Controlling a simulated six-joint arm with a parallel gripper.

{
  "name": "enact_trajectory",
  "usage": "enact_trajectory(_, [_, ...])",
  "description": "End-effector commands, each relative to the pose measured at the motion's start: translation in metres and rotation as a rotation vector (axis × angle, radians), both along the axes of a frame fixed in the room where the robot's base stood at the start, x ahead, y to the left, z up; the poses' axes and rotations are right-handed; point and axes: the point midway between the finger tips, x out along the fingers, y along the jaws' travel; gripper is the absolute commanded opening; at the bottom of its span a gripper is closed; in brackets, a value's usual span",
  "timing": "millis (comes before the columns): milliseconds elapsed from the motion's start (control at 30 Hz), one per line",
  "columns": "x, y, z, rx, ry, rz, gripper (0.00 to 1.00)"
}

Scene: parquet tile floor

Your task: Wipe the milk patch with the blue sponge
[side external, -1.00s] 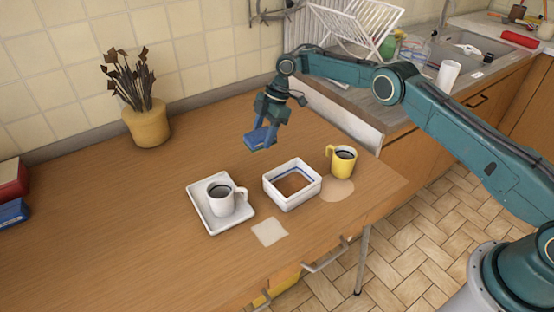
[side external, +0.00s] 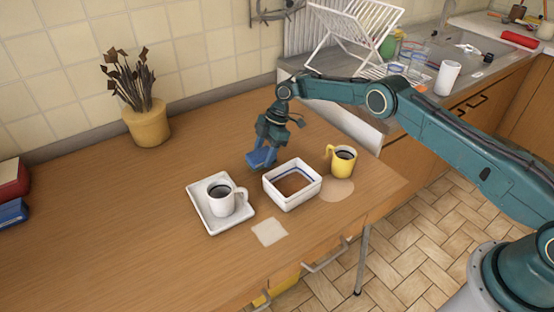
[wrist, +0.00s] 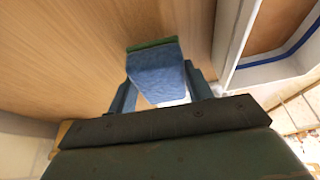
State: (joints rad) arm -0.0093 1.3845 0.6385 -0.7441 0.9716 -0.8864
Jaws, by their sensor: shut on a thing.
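My gripper (side external: 263,153) is shut on the blue sponge (side external: 260,158), just behind and left of the white square dish, low over the table. In the wrist view the blue sponge (wrist: 157,75), with a green layer at its far end, sits between the fingers of my gripper (wrist: 160,90). I cannot tell whether the sponge touches the table. A flat, pale, squarish patch (side external: 269,231) lies near the front edge. A rounder beige patch (side external: 338,191) lies by the yellow mug. I cannot tell for certain which is milk.
The white square dish (side external: 275,197) has a blue line and brown inside. A white mug (side external: 220,204) stands on a white tray (side external: 212,229) to its left; a yellow mug (side external: 341,165) stands to its right. A plant pot (side external: 148,127) is at the back; the table's left half is mostly clear.

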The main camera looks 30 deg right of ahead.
Motion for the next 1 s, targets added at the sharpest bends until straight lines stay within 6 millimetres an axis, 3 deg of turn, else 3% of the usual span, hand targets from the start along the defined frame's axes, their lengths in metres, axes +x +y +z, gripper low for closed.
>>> enact_trajectory(200, [0.0,0.0,-0.021,0.0,0.001,0.0,0.32])
enact_trajectory(733, [0.0,0.0,-0.027,0.0,0.0,0.0,0.32])
enact_trajectory(767, [0.0,0.0,-0.026,0.0,0.0,0.0,0.56])
enact_trajectory(833, [0.0,0.0,-0.026,0.0,0.0,0.0,0.7])
enact_trajectory(1000, [0.0,0.0,-0.026,0.0,0.0,0.0,0.72])
